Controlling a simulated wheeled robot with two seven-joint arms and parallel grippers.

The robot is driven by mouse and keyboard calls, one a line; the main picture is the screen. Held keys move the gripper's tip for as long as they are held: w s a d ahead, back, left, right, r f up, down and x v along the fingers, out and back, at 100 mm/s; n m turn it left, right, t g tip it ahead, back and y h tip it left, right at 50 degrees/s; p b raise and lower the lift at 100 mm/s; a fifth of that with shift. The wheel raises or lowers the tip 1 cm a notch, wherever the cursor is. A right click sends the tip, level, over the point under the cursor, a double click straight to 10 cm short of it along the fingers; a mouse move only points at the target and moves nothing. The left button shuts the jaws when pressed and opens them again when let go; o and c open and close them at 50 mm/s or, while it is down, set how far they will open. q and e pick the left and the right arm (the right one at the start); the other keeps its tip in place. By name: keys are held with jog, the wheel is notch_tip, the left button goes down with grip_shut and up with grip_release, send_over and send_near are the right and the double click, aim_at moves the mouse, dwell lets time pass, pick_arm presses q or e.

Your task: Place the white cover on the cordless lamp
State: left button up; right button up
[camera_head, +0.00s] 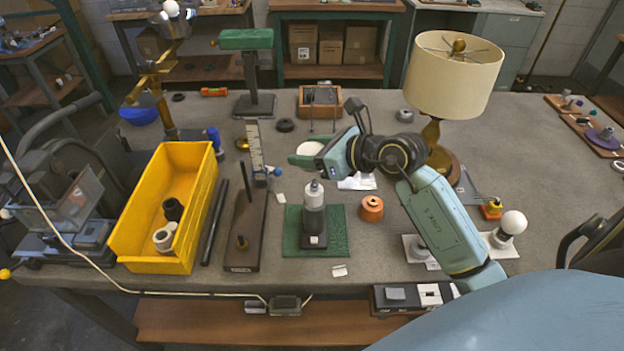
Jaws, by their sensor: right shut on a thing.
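My right gripper (307,155) reaches in from the right and is shut on a small white rounded piece, which looks like the white cover (310,147). It holds the piece behind and above the cordless lamp (314,213), apart from it in the picture. The lamp looks like a small upright dark cylinder with a pale upper part and a narrow metal tip, on a dark base. It stands on a green mat (338,245) near the table's front. The gripper hides part of the cover. My left gripper is out of view.
A yellow bin (126,225) with dark and white rings stands left. A dark wooden board with an upright rod (246,232) stands beside the mat. An orange part (371,208) sits right of it. A large shaded lamp (453,75) rises behind my right arm.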

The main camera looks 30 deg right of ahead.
aim_at(312, 184)
jog(key=shift+w+d+f, duration=0.1)
jog(key=shift+w+d, duration=0.1)
jog(key=shift+d, duration=0.1)
notch_tip(312, 184, down, 6)
jog(key=shift+f+b, duration=0.1)
jog(key=shift+b, duration=0.25)
jog(key=shift+f, duration=1.65)
jog(key=shift+f+b, duration=0.2)
jog(key=shift+b, duration=0.15)
jog(key=o, duration=1)
jog(key=shift+c, duration=0.2)
jog(key=shift+r, duration=0.15)
